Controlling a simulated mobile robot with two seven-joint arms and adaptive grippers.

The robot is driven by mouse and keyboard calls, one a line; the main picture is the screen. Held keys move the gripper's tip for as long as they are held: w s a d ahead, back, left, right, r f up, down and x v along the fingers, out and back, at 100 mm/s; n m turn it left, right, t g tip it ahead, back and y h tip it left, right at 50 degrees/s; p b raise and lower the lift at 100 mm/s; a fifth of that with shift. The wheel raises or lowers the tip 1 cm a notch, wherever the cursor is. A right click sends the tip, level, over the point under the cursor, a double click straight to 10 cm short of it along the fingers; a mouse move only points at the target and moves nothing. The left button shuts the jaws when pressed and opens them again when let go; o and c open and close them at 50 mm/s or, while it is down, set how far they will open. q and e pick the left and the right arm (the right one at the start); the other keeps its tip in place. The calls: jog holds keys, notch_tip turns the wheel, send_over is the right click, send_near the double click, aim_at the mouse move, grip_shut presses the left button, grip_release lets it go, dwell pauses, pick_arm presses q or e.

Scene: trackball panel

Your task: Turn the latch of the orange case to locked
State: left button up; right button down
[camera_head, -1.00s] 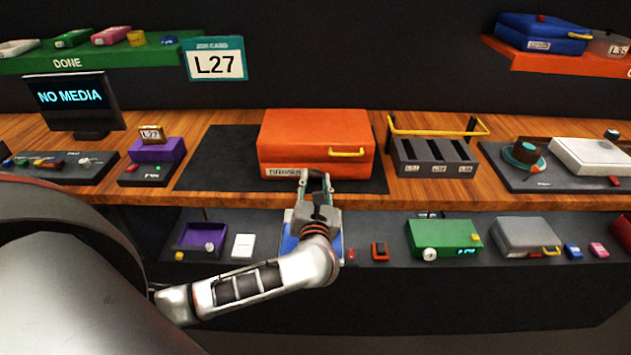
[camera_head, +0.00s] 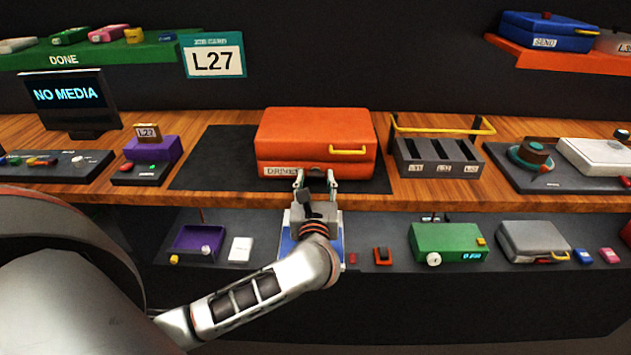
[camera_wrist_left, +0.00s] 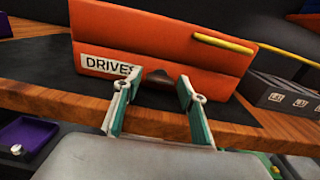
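The orange case (camera_head: 315,132) lies closed on a black mat on the wooden counter. Its front has a DRIVES label at the left and a yellow handle (camera_head: 348,151) at the right. My left gripper (camera_head: 315,180) is in front of the lower front edge, right of the label. In the left wrist view, my left gripper (camera_wrist_left: 157,88) has its two fingers apart, with nothing held between them. A small dark part (camera_wrist_left: 160,76) shows at the case's lower front between the fingertips, probably the latch; its setting cannot be told. My right gripper is out of view.
The black mat (camera_head: 215,160) is bare left of the case. A slotted rack (camera_head: 437,155) with a yellow rail stands close at its right. Below the counter edge, a lower shelf holds a green box (camera_head: 447,242) and a grey case (camera_head: 533,241).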

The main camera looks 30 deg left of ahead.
pick_arm(q)
jog(key=v, duration=1.2)
dwell(0.6)
